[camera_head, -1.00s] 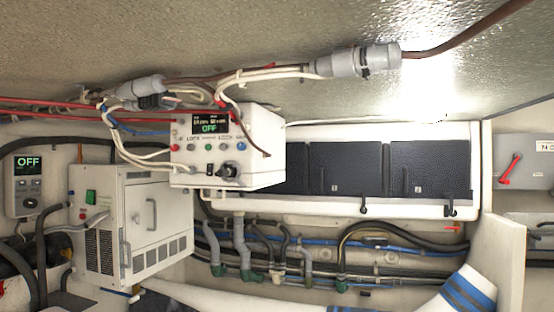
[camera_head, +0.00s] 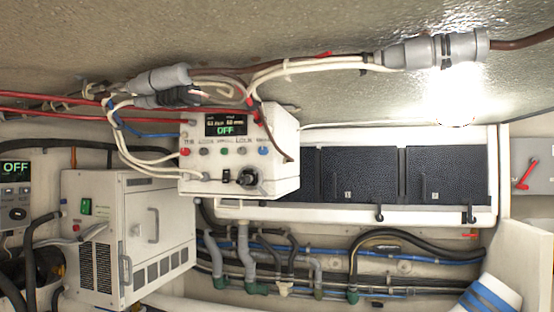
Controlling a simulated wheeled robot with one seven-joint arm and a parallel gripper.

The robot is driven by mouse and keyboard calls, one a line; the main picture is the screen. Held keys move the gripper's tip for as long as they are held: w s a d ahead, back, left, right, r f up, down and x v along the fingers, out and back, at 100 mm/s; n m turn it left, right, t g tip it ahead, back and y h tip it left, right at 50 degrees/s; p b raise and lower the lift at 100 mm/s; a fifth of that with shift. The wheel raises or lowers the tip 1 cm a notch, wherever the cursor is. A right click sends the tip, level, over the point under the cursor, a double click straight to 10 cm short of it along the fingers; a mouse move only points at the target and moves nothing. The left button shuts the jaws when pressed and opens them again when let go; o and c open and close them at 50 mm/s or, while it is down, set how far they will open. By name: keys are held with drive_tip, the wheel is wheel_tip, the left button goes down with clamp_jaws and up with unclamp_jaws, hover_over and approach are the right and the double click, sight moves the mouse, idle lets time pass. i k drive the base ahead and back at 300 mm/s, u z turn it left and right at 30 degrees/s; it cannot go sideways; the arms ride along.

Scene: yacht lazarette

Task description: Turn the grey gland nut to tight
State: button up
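A large grey ribbed cylindrical fitting (camera_head: 435,50) hangs under the ceiling at upper right, with a brown cable leaving its right end and white and brown cables entering its left. A smaller grey cylindrical fitting (camera_head: 160,80) lies on the cable run at upper left, above the control box. Either could carry the grey gland nut; I cannot tell which, nor how tight any nut is. My gripper is not in view.
A white control box (camera_head: 240,150) with an "OFF" display and knobs sits below the cables. Left are a white vented cabinet (camera_head: 130,235) and a second "OFF" panel (camera_head: 15,195). Dark panels (camera_head: 375,172) and hoses (camera_head: 390,255) line the back. Red cables (camera_head: 50,110) cross upper left.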

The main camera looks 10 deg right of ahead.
sight(207, 177)
drive_tip(key=u, duration=1.05)
drive_tip(key=i, duration=0.55)
drive_tip(key=u, duration=1.05)
